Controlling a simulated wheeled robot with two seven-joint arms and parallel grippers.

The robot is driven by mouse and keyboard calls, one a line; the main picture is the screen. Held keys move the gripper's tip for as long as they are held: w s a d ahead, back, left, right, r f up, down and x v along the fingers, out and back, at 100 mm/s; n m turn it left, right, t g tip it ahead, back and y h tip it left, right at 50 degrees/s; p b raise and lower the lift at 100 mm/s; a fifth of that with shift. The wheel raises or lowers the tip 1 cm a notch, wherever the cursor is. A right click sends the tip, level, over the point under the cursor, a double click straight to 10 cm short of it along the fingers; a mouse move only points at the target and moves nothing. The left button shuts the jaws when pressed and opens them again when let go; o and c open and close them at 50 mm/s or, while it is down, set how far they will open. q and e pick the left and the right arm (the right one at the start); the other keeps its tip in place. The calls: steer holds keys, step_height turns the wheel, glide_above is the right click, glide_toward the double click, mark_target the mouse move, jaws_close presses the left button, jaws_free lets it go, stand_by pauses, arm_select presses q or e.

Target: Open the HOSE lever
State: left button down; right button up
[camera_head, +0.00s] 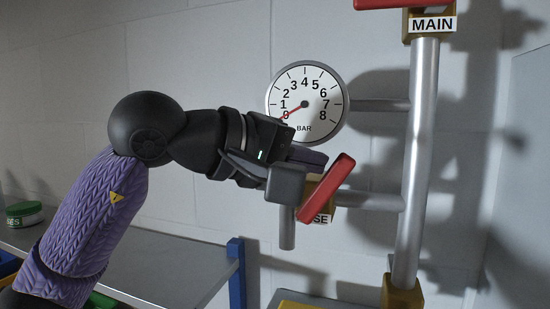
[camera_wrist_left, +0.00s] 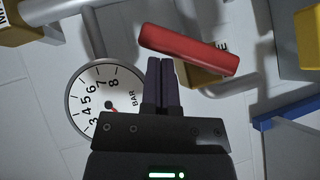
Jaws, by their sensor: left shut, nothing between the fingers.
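The red HOSE lever (camera_head: 328,187) is tilted, its upper end to the right, on a yellow valve body at the lower branch pipe. Its label (camera_head: 321,219) is partly covered, with only the last letters showing. My left gripper (camera_head: 312,157) is beside the lever, to its upper left. In the left wrist view the closed dark fingers (camera_wrist_left: 160,82) point at the red lever (camera_wrist_left: 190,48), with their tips just short of its edge or touching it; I cannot tell which. Nothing is held. My right gripper is not in view.
A pressure gauge (camera_head: 306,98) has its red needle at the low end of the scale. A vertical grey pipe (camera_head: 416,150) stands to the right, with the MAIN label (camera_head: 432,25) and a red lever (camera_head: 395,4) on top. A grey table (camera_head: 165,270) is at lower left.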

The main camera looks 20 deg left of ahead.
mark_target(342, 172)
arm_select(q)
steer(key=shift+d+f, duration=0.2)
steer(key=shift+d, duration=0.5)
steer(key=shift+d+f, duration=0.15)
steer(key=shift+d, duration=0.5)
steer(key=shift+s+d+y, duration=0.1)
steer(key=shift+d+y, duration=0.15)
steer(key=shift+y, duration=0.05)
steer(key=shift+d+f+m+g+y+b, duration=0.5)
steer(key=shift+d+f+m+y, duration=0.4)
steer(key=shift+d+f+y, duration=0.2)
steer(key=shift+d+f, duration=0.1)
steer(key=shift+f, duration=0.05)
steer(key=b+v, duration=0.2)
steer(key=v, duration=0.8)
steer(key=shift+b, duration=0.35)
